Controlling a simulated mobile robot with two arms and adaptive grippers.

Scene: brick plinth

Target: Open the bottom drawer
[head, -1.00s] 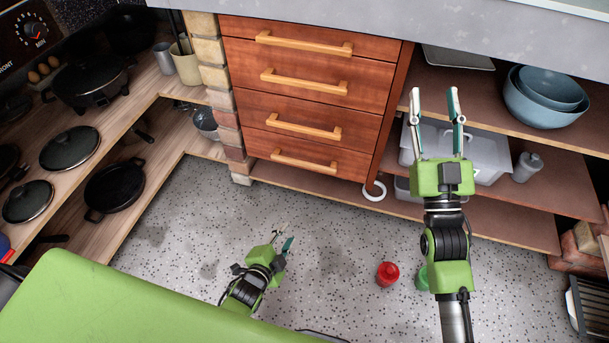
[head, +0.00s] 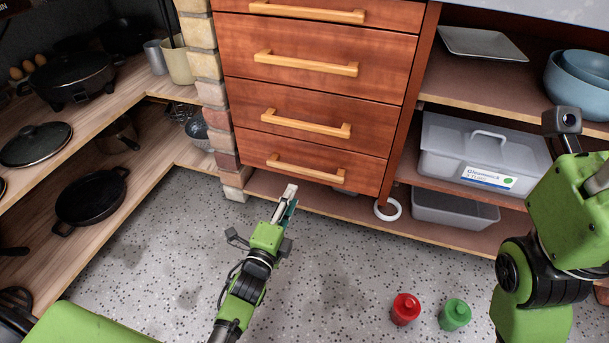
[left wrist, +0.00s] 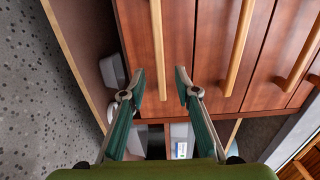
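The bottom drawer (head: 258,147) is the lowest wooden front in the drawer stack and looks shut. Its light wooden handle (head: 305,168) is bare. My left gripper (head: 289,193) is just below the handle's left part in the head view, close to the drawer. In the left wrist view, my left gripper (left wrist: 160,78) has its fingers spread and empty. The bottom handle (left wrist: 157,45) appears between the fingertips there; I see no clear contact. My right gripper (head: 597,180) is at the right edge of the head view, its fingers mostly cut off.
A red bottle (head: 405,309) and a green bottle (head: 454,314) stand on the floor. A white ring (head: 388,209) is at the cabinet's foot. Shelves right hold a lidded bin (head: 475,150) and bowls (head: 578,85). A black pan (head: 90,197) sits on the left shelf.

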